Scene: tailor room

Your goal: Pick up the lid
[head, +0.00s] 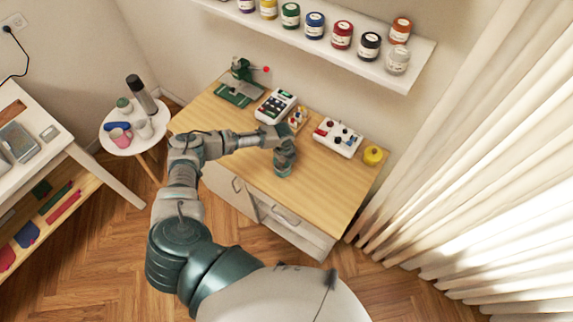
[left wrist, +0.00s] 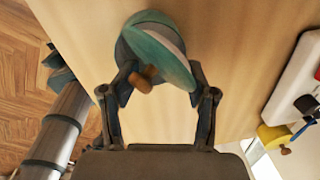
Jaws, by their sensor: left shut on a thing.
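The lid (left wrist: 160,52) is a teal disc with a paler edge and a brown knob, in the left wrist view. It sits tilted between the fingers of my left gripper (left wrist: 160,88), which is shut on it. Behind it shows a rounded teal shape (left wrist: 132,45), perhaps a container, partly hidden by the lid. In the head view my left gripper (head: 284,158) points down over the wooden worktop (head: 320,185), near its front middle. The lid is hard to tell from the gripper there. My right gripper is out of view.
A white box with knobs (head: 338,137), a yellow round item (head: 373,155), a keypad device (head: 276,105) and a green machine (head: 240,85) stand along the worktop's back. A shelf of jars (head: 342,35) hangs above. The worktop's front right is clear.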

